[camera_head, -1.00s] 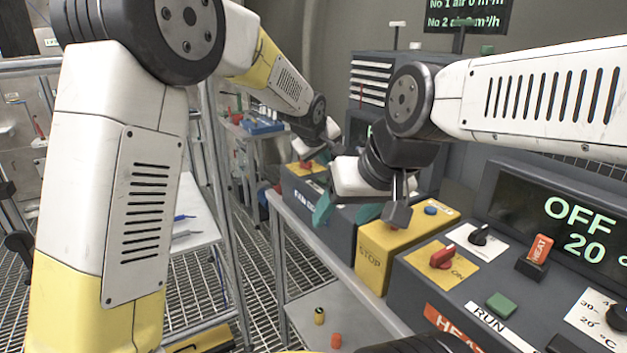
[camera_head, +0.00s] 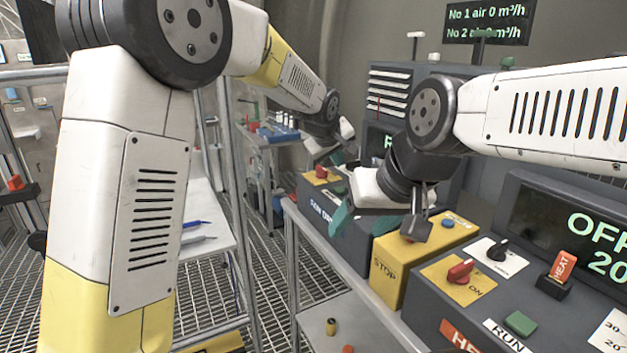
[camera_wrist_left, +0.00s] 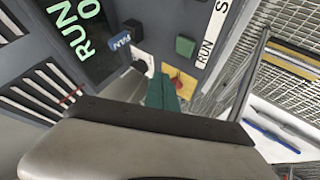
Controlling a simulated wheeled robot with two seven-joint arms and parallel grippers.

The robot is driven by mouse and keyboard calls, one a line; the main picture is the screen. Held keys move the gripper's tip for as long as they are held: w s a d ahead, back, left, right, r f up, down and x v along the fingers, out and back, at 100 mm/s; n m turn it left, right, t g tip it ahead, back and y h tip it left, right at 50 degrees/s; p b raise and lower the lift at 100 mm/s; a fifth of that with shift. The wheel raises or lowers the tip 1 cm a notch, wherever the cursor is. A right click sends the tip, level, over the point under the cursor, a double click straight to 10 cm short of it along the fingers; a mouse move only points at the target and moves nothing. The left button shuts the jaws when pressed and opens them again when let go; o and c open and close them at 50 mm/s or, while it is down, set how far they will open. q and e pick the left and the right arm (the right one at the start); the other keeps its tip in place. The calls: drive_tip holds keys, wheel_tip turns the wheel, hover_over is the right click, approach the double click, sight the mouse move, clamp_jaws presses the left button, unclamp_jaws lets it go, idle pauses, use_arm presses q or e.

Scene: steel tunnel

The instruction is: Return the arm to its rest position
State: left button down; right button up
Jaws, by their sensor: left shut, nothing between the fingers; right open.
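My left gripper (camera_head: 338,158) is the farther, higher one. It is shut and empty, above the far end of the row of control panels. My right gripper (camera_head: 345,218) is nearer and lower, open and empty. It hangs over the panels, left of the yellow STOP box (camera_head: 392,262), with a teal finger pointing down.
The near panel has a red switch (camera_head: 460,271), a green button (camera_head: 520,323), a HEAT switch (camera_head: 562,267) and a display reading OFF. Metal frame posts (camera_head: 237,215) and a shelf with pens (camera_head: 198,224) stand left. Grating floor shows between the shelf and panels.

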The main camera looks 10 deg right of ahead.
use_arm(q)
drive_tip(key=s+a+r, duration=0.2)
drive_tip(key=s+a, duration=0.1)
drive_tip(key=a, duration=0.4)
drive_tip(key=s+a+r, duration=0.2)
drive_tip(key=a, duration=0.5)
drive_tip(key=s+a+f+m, duration=0.1)
drive_tip(key=s+a, duration=0.5)
drive_tip(key=s, duration=0.3)
drive_tip(key=s+a+f+m+g+y, duration=0.1)
drive_tip(key=s+a, duration=0.4)
drive_tip(key=s, duration=0.4)
drive_tip(key=s+a+f+m+y, duration=0.1)
drive_tip(key=s+a, duration=0.5)
drive_tip(key=s, duration=0.3)
drive_tip(key=shift+a+f+m+g, duration=0.25)
drive_tip(key=shift+a+m+g, duration=0.05)
drive_tip(key=shift+m+g, duration=0.1)
drive_tip(key=shift+w, duration=0.1)
